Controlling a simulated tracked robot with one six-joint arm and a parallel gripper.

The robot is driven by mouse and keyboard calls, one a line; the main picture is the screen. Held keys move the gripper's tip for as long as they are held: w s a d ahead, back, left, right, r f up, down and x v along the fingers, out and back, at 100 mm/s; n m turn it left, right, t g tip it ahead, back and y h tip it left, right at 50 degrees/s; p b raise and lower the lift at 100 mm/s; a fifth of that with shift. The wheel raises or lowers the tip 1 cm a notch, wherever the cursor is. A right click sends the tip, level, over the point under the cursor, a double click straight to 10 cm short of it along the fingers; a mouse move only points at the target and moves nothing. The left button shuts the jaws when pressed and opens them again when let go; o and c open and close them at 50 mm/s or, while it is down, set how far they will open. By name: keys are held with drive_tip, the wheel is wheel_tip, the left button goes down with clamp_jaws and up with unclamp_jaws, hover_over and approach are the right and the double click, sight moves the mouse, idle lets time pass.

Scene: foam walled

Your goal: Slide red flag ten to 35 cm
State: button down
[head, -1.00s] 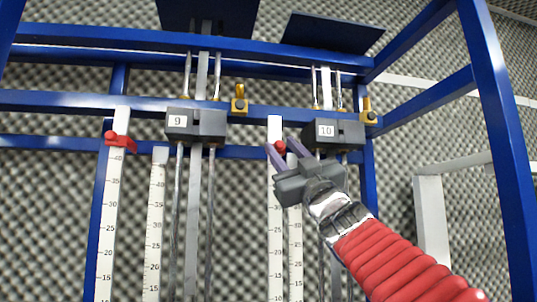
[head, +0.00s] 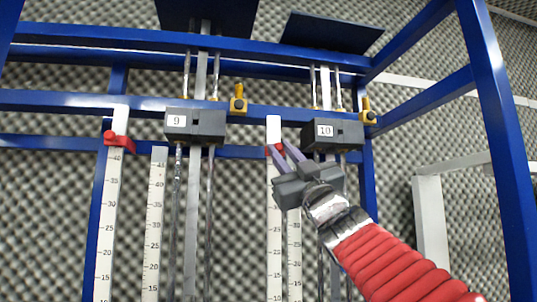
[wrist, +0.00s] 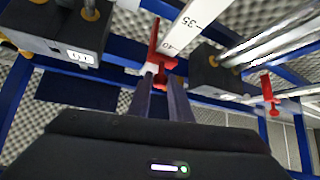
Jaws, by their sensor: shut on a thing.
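The red flag (wrist: 155,50) at scale ten sits on the white ruler strip (head: 274,200) left of block 10 (head: 333,134). In the wrist view it lies by the 40 mark, on the side away from 35. My gripper (head: 279,149) is shut on this flag, reaching up from the lower right. In the head view its fingers mostly hide the flag. The fingers also show in the wrist view (wrist: 165,85), at the flag's knob. The other red flag (head: 119,141), on the strip left of block 9 (head: 196,125), stands just above its 40 mark.
Blue frame bars (head: 60,100) cross behind the strips, and a blue post (head: 497,110) stands at the right. Metal rods run below the blocks. A second, shorter strip (head: 294,250) stands close right of the flag's ruler. Open space lies between the rods and right post.

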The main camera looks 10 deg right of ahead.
wheel_tip(320, 180, down, 10)
drive_tip(key=shift+r, duration=0.25)
idle(0.3)
drive_tip(key=c, duration=1.6)
unclamp_jaws()
drive_tip(key=v, duration=1.3)
drive_tip(key=shift+s+f, duration=0.25)
drive_tip(key=shift+f, duration=0.05)
